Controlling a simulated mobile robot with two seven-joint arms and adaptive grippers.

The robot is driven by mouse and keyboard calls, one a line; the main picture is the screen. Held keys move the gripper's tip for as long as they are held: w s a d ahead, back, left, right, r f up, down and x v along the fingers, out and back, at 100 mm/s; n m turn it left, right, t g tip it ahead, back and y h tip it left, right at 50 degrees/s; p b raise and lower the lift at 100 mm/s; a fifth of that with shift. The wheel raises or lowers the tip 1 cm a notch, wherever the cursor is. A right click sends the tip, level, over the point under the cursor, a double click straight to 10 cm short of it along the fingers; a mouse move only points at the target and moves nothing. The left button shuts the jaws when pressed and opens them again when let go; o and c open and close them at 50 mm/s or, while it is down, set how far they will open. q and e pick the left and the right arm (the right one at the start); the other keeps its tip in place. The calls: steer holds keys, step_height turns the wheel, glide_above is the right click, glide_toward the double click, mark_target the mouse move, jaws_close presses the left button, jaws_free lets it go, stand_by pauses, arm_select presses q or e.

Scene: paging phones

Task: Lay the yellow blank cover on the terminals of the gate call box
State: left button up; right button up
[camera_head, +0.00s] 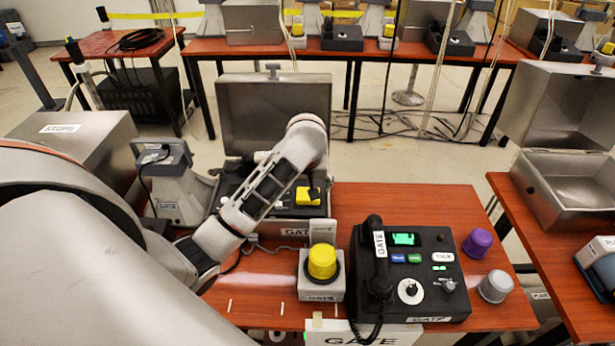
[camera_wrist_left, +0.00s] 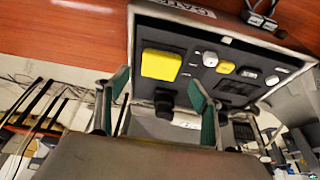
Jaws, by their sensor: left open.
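The gate call box (camera_head: 297,226) stands open on the near table, its metal lid (camera_head: 274,110) raised at the back. A yellow block (camera_head: 307,196), which looks like the blank cover, is at the right of its dark inner panel, partly overlapped by something dark. It also shows in the left wrist view (camera_wrist_left: 160,65). I cannot tell whether it rests on terminals. My left arm reaches across the box and hides part of the panel. My left gripper (camera_wrist_left: 158,88) is open, its green-padded fingers apart and facing the panel, with nothing visibly held. My right gripper is not in view.
Right of the box are a grey base with a yellow dome (camera_head: 322,263), the black gate phone console (camera_head: 410,272) with its handset, a purple knob (camera_head: 478,242) and a grey knob (camera_head: 495,286). A grey post (camera_head: 170,182) stands left. Open table lies behind the console.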

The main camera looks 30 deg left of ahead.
arm_select(q)
steer(key=v, duration=0.6)
steer(key=shift+r, duration=0.4)
steer(key=shift+s, duration=0.1)
steer(key=shift+s, duration=0.1)
